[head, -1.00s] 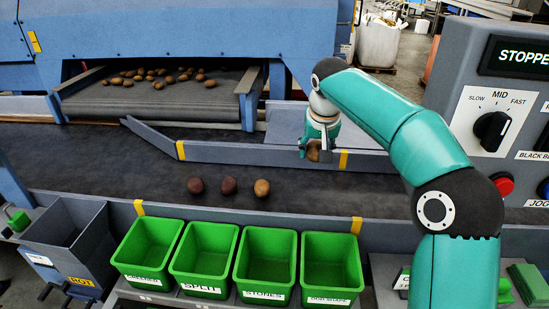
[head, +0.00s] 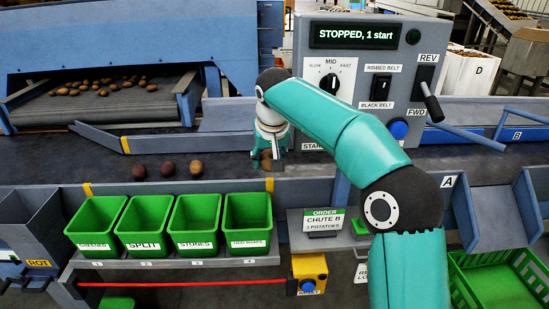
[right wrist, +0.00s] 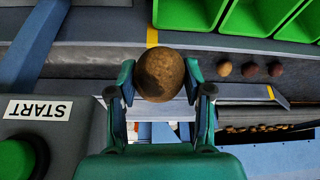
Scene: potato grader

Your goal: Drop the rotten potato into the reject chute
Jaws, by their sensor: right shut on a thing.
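My right gripper (head: 266,158) is shut on a brown potato (right wrist: 160,72) and holds it over the dark belt, near the belt's front wall. The potato has a dark patch on its side in the right wrist view, where the two fingertips (right wrist: 165,88) grip it from both sides. In the head view it is mostly hidden by the gripper. A grey chute labelled ROT (head: 30,222) stands at the far left, in front of the belt. My left gripper is not in view.
Three potatoes, one brown (head: 196,166) and two darker reddish (head: 167,169), lie on the belt left of my gripper. Several green bins (head: 247,240) line the belt's front. A control panel (head: 365,80) reading STOPPED stands behind my right arm.

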